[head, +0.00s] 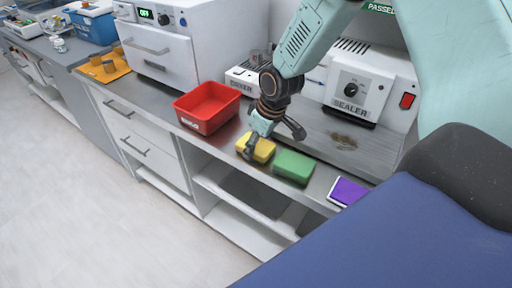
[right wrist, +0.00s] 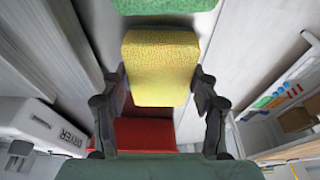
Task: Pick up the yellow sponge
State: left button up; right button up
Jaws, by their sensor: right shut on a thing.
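The yellow sponge (head: 258,150) is at the front edge of the steel counter in the head view, between the red bin and the green sponge. My right gripper (head: 271,143) is at it, coming down from above. In the right wrist view the yellow sponge (right wrist: 160,68) fills the space between the two dark fingers of my right gripper (right wrist: 158,95), which are shut on its sides. Whether the sponge still touches the counter I cannot tell. My left gripper does not show in either view.
A green sponge (head: 294,166) lies just right of the yellow one. A red bin (head: 207,106) stands to its left. A purple item (head: 347,191) lies farther right. The sealer (head: 364,86) stands behind. A brown patch (head: 343,140) marks the counter (head: 318,126).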

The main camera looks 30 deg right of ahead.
notch_tip(320, 180, up, 10)
jog(key=shift+f+p, duration=0.1)
jog(key=shift+p, duration=0.5)
jog(key=shift+r, duration=0.3)
